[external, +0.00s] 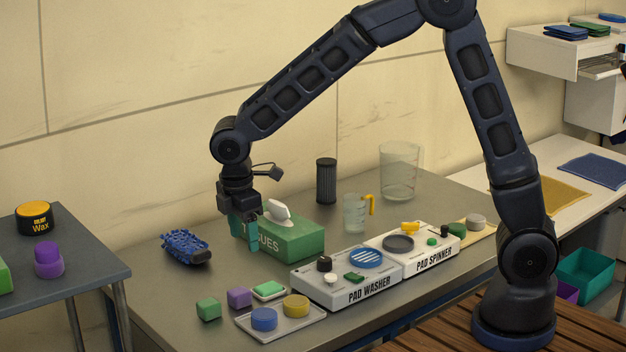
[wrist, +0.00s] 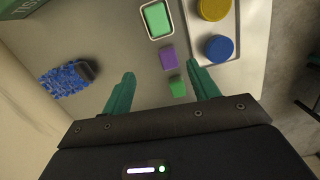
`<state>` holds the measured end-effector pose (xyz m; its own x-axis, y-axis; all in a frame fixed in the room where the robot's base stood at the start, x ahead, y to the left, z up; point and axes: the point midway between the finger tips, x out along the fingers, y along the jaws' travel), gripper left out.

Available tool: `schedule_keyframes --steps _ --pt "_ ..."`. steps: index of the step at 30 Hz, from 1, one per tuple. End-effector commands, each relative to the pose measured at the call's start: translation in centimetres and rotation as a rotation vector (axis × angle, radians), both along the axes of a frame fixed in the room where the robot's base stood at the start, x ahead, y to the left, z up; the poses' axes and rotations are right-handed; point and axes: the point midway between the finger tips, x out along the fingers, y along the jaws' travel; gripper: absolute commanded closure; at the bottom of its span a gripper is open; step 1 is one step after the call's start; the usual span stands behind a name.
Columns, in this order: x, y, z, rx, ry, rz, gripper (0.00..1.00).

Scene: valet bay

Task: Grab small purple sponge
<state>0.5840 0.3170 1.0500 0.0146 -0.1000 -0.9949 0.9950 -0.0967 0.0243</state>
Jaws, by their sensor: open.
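The small purple sponge (external: 239,298) is a little block on the grey metal table, between a green block (external: 208,309) and a green pad in a pale dish (external: 268,290). In the wrist view the purple sponge (wrist: 168,57) lies ahead of my gripper, between and beyond the fingertips, with the green block (wrist: 177,86) nearer. My gripper (external: 244,236) is open and empty, pointing down above the table beside the tissue box (external: 300,240). Its teal fingers (wrist: 160,82) are spread wide and touch neither block.
A tray (external: 240,321) with blue and yellow round pads stands right of the sponge. The pad washer (external: 335,291) and pad spinner (external: 440,262) are behind it. A blue brush (external: 186,246) lies left, with bare table around it.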

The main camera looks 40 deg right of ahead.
Motion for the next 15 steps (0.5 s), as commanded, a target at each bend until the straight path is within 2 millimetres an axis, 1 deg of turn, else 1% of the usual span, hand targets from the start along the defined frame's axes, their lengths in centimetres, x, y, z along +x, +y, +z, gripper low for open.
schedule_keyframes --steps 1,3,6,11,15 --pt "-0.2 1.1 -1.0 -0.008 0.009 0.03 0.4" --pt "-0.4 2.2 -1.9 -0.015 0.018 0.06 0.4" --pt "-0.6 3.1 -2.6 -0.02 0.024 0.088 0.4" --pt "-0.7 3.3 -4.0 -0.024 0.028 0.098 0.4" --pt "-0.8 3.1 -6.0 -0.024 0.028 0.098 0.4"
